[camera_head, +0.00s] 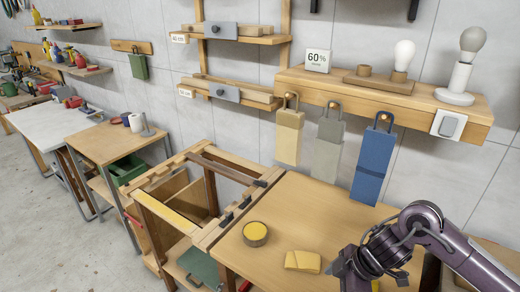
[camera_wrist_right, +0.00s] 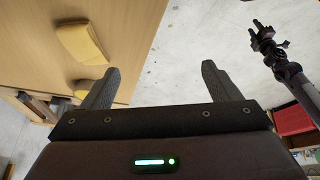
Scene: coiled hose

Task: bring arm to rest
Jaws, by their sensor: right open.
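My right arm (camera_head: 400,240) comes in from the lower right in the head view, over the front right of the wooden workbench (camera_head: 300,210). Its fingers cannot be made out there. In the right wrist view my right gripper (camera_wrist_right: 158,85) has its two dark fingers wide apart with nothing between them. The bench edge is left of centre, and pale floor lies beyond the fingers. A dark jointed arm (camera_wrist_right: 285,65), which looks like my left, stands at the upper right, with a small gripper-like end (camera_wrist_right: 263,35). Its jaws are too small to read.
A yellow block (camera_head: 302,261) and a round tin (camera_head: 255,233) lie on the bench. Blue (camera_head: 373,165), grey (camera_head: 327,150) and tan (camera_head: 289,135) pieces hang from the shelf (camera_head: 380,95). An open wooden frame (camera_head: 165,215) stands left.

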